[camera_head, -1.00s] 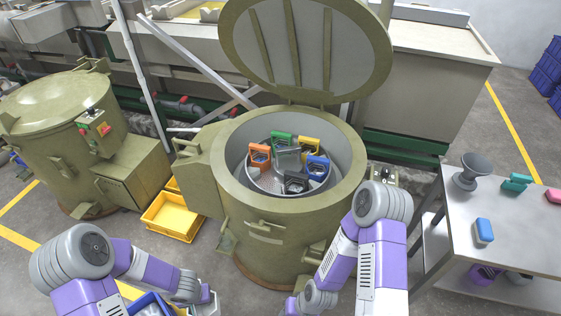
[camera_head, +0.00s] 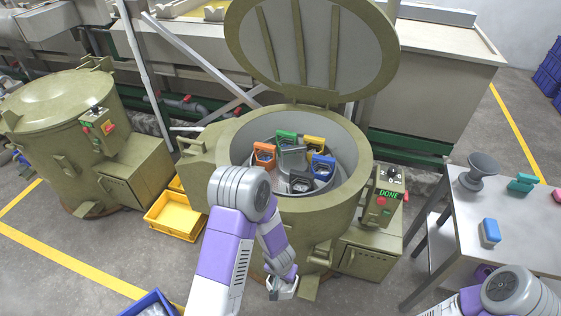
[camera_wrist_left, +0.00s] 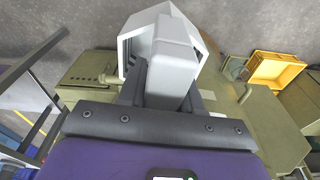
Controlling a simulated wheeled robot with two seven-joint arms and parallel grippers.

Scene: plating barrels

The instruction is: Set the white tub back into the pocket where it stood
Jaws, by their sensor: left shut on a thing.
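My left gripper (camera_head: 281,283) hangs low in front of the open barrel (camera_head: 305,232), outside its wall. It is shut on the white tub (camera_wrist_left: 172,55), which fills the jaws in the left wrist view; in the head view only a small pale part of it (camera_head: 286,293) shows. Inside the barrel, orange (camera_head: 264,155), green (camera_head: 286,138), yellow (camera_head: 313,145), blue (camera_head: 323,167) and dark (camera_head: 301,183) tubs stand in a ring around a grey hub. The lower-left part of the ring is partly hidden by my left arm. My right gripper is out of view.
The barrel's lid (camera_head: 312,50) stands open behind it. A control box (camera_head: 384,200) beside it reads DONE. A yellow crate (camera_head: 176,214) stands at its left, a blue crate (camera_head: 150,304) at the bottom. A grey table (camera_head: 520,225) is at the right.

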